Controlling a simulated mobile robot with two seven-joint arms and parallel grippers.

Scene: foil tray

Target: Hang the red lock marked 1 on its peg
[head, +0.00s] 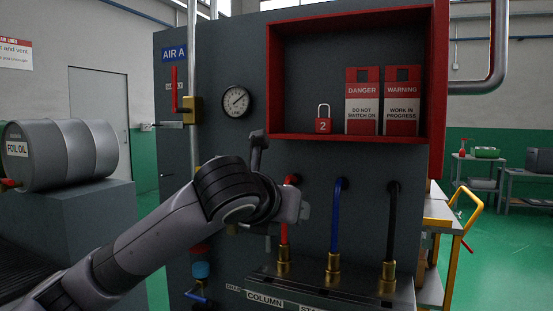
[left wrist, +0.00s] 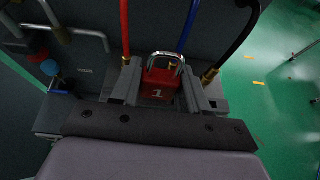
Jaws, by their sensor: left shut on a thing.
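The red lock marked 1 (left wrist: 158,93) shows in the left wrist view, its metal shackle pointing away from my palm. My left gripper (left wrist: 160,84) is shut on its body, one finger on each side. In the head view my left gripper (head: 300,205) is below the red cabinet (head: 436,90), in front of the hoses; the held lock is hidden there. I cannot make out an empty peg. My right gripper is not in view.
A danger tag (head: 361,101) and a warning tag (head: 401,101) are right of lock 2. Red (head: 284,232), blue (head: 335,220) and black (head: 391,225) hoses stand below the cabinet. A gauge (head: 236,101) and a vertical pipe (head: 192,60) are to the left.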

